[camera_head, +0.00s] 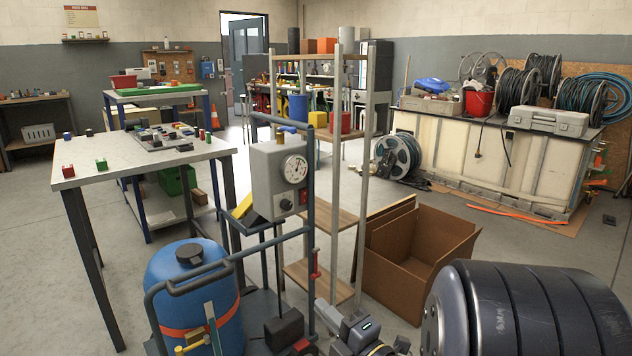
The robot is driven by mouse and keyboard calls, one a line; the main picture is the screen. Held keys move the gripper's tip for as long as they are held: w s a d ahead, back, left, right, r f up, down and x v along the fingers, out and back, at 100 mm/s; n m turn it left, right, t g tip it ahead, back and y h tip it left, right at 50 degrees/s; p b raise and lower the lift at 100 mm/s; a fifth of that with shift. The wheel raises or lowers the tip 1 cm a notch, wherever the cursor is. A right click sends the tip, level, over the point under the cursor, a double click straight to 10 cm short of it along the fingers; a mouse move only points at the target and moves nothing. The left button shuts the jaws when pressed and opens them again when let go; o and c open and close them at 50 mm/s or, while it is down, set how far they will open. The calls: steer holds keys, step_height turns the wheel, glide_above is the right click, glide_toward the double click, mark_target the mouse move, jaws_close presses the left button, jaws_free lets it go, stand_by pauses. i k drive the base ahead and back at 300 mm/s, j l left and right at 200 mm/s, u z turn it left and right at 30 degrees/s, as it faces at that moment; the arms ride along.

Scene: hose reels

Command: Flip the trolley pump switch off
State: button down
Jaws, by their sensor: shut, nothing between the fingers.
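The trolley (312,165) is a blue-grey tube frame in the foreground, carrying a blue tank (190,285). A grey control box (275,172) is mounted upright on it. Its front has a round white gauge (294,168), a small red part (303,196) and a dark round knob (286,205). The pump switch's position is too small to tell. A dark block (284,328) sits low on the trolley. My gripper (330,314) shows at the bottom centre, grey, shut and empty. It is well below the control box and right of the dark block.
An open cardboard box (425,255) and wooden shelves (333,225) stand behind the trolley. A dark ribbed cylinder (525,310) fills the lower right. A grey worktable (90,173) stands left. Hose reels (398,155) are at the back right. Floor is clear at far left.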

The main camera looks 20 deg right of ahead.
mark_target(303, 192)
steer(key=i+l, duration=0.95)
steer(key=i+u, duration=0.05)
steer(key=i, duration=0.1)
